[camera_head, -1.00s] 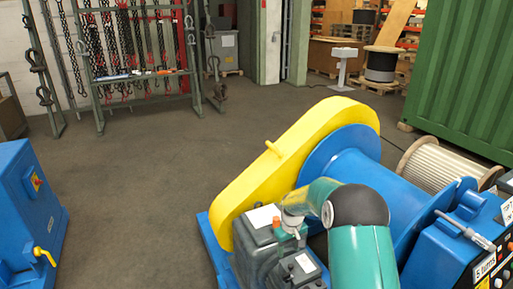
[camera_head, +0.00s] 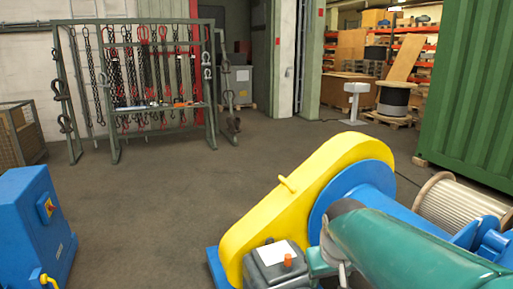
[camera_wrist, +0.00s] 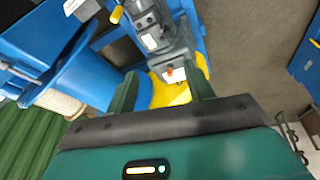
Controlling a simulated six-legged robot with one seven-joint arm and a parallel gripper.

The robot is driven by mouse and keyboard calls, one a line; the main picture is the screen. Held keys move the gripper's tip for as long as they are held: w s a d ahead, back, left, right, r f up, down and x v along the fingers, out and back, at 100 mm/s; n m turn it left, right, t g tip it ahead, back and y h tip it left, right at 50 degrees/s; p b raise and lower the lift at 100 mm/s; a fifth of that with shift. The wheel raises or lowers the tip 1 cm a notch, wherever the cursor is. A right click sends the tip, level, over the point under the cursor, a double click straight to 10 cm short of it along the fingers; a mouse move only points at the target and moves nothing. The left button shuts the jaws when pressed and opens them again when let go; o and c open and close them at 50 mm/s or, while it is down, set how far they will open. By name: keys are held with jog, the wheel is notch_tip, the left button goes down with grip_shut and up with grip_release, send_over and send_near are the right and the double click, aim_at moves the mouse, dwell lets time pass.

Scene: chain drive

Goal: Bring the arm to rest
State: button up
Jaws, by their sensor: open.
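My teal arm reaches in from the lower right of the head view and covers part of the blue winch (camera_head: 372,180). The yellow chain guard (camera_head: 300,195) slopes along the winch's left side with its peg handle upright on it. Beyond the fingers are the gearbox (camera_wrist: 176,74), part of the yellow guard (camera_wrist: 172,95) and the blue drum (camera_wrist: 90,78).
A blue cabinet (camera_head: 36,225) stands at the lower left. A chain rack (camera_head: 150,85) is at the back left. A green container (camera_head: 470,95) stands at the right, beside a rope reel (camera_head: 455,205). The grey floor (camera_head: 180,190) between cabinet and guard is clear.

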jog(key=s+r+m+t, duration=0.1)
jog(key=s, duration=1.3)
jog(key=shift+s+r+m+t+y, duration=0.2)
jog(key=shift+r+m+t+y, duration=0.1)
jog(key=shift+r+t, duration=0.1)
jog(key=c, duration=0.4)
jog(key=shift+o, duration=0.2)
jog(key=shift+s, duration=0.15)
